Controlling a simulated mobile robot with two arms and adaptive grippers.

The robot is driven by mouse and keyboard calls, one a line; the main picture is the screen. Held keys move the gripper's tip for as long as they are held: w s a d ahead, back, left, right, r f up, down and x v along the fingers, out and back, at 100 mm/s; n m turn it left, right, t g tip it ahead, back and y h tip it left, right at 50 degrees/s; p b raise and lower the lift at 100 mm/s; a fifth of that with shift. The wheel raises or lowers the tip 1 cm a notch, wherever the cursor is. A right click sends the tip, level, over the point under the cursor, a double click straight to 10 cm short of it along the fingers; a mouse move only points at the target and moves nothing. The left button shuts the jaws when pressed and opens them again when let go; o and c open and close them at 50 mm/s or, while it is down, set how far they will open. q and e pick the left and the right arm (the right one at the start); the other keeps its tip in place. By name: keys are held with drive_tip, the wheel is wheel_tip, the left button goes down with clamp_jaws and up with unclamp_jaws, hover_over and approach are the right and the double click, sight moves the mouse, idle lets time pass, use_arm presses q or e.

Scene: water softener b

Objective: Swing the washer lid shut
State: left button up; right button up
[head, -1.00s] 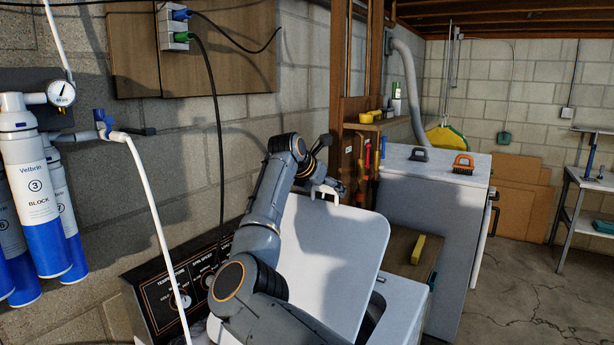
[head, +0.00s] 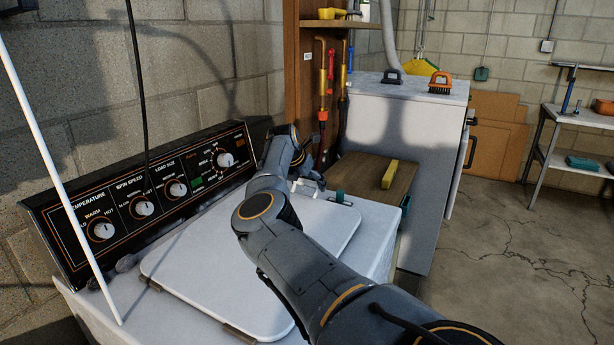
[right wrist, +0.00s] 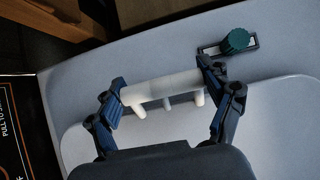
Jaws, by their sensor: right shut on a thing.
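The washer lid (head: 200,270) is a white rounded panel lying flat, or very nearly so, on the white washer top (head: 378,235). My left gripper is not in view.
A control panel (head: 150,200) with knobs runs along the washer's back. A teal knob (right wrist: 236,40) sits beside the handle. A wooden board with a yellow block (head: 390,174) and a white cabinet (head: 405,135) stand beyond.

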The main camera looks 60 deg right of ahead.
wheel_tip(320, 180, down, 2)
drive_tip(key=shift+f+b, duration=0.1)
drive_tip(key=shift+b, duration=0.25)
drive_tip(key=shift+a+f, duration=0.15)
drive_tip(key=shift+f, duration=0.15)
drive_tip(key=o, duration=1.6)
drive_tip(key=shift+o, duration=0.2)
drive_tip(key=shift+r, duration=0.25)
drive_tip(key=v, duration=1.1)
drive_tip(key=shift+a+r, duration=0.15)
drive_tip(key=shift+r, duration=0.2)
